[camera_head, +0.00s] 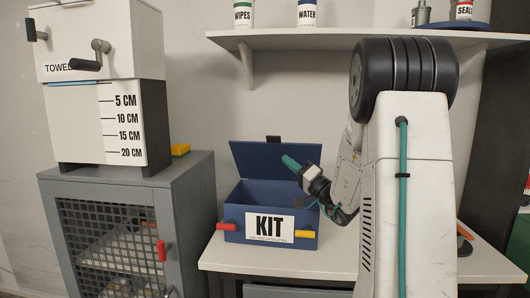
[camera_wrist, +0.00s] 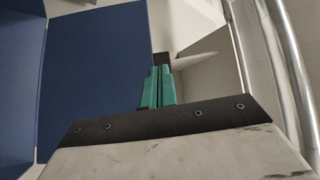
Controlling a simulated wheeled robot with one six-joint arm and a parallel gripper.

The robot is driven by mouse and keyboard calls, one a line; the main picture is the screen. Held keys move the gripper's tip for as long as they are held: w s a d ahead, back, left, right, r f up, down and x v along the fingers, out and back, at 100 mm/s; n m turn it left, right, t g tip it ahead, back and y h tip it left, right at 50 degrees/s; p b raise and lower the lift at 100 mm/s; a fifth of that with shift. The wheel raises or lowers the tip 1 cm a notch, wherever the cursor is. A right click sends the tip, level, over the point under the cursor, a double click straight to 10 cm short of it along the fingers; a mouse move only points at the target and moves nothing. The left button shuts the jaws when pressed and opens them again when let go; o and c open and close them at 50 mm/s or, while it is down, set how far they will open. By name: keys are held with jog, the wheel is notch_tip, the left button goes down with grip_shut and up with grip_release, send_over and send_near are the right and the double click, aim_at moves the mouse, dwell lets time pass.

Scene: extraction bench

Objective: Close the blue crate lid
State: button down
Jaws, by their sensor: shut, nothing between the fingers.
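The blue crate (camera_head: 233,237) labelled KIT stands on the white bench with its lid (camera_head: 262,159) open. The lid is raised at the back, tilted, with a dark tab (camera_head: 273,139) at its top edge. In the wrist view the lid (camera_wrist: 95,75) fills the left as a large blue panel, with the dark tab (camera_wrist: 161,59) beyond the fingertips. My gripper (camera_head: 287,159) has teal fingers, shut and empty, in front of the lid's upper right part. The fingers (camera_wrist: 158,72) also show in the wrist view near the lid's edge; contact cannot be told.
A red handle (camera_head: 227,227) and a yellow handle (camera_head: 305,234) stick out at the crate's front. A grey mesh-door cabinet (camera_head: 120,245) stands left. A shelf (camera_head: 340,34) with containers hangs above. The white bench top (camera_head: 270,258) is clear in front of the crate.

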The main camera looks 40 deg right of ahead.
jog(key=shift+w+a+f, duration=0.1)
jog(key=shift+a, duration=0.45)
dwell(0.9)
